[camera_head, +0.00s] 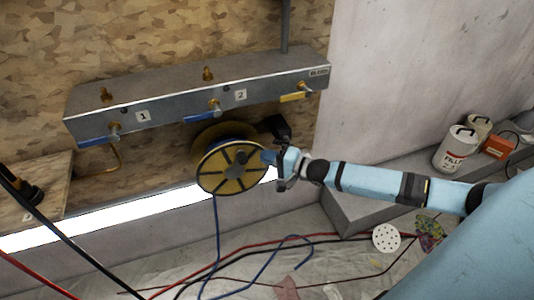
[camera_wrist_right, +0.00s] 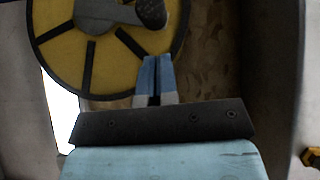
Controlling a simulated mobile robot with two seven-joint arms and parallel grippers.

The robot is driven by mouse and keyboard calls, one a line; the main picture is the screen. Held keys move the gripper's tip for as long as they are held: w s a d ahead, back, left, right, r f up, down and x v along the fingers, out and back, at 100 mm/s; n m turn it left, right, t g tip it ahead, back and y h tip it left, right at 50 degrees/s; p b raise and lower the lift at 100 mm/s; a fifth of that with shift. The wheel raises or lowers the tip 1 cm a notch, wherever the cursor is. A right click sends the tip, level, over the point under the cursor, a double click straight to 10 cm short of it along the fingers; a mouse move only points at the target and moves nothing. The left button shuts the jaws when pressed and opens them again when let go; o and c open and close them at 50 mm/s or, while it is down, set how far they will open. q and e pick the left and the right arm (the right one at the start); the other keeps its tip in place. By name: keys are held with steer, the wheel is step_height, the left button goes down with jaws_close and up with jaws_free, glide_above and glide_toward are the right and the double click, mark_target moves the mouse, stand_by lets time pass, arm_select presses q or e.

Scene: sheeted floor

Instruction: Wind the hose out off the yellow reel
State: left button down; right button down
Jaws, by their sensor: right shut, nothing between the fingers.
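The yellow reel (camera_head: 231,178) is mounted on the wall below the grey manifold, with dark spokes and a dark hub. A blue hose (camera_head: 217,235) hangs from its underside and runs onto the sheeted floor in loose bends. My right gripper (camera_head: 268,157) is at the reel's right edge, by its face. In the right wrist view, its blue fingers (camera_wrist_right: 155,75) are shut and empty, with tips just below a dark knob (camera_wrist_right: 152,14) on the reel's face (camera_wrist_right: 75,55). I cannot tell whether they touch it. My left gripper is not in view.
A grey manifold (camera_head: 200,95) with blue and yellow valve levers sits above the reel. Red and black hoses cross the floor sheet. A filler can (camera_head: 455,150) and an orange box (camera_head: 497,147) stand on the ledge at right. A perforated white disc (camera_head: 386,238) lies on the floor.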

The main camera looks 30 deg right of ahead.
steer(key=p+v, duration=0.1)
steer(key=v, duration=0.9)
steer(key=shift+d+p, duration=0.25)
steer(key=shift+p, duration=0.05)
steer(key=shift+f, duration=0.15)
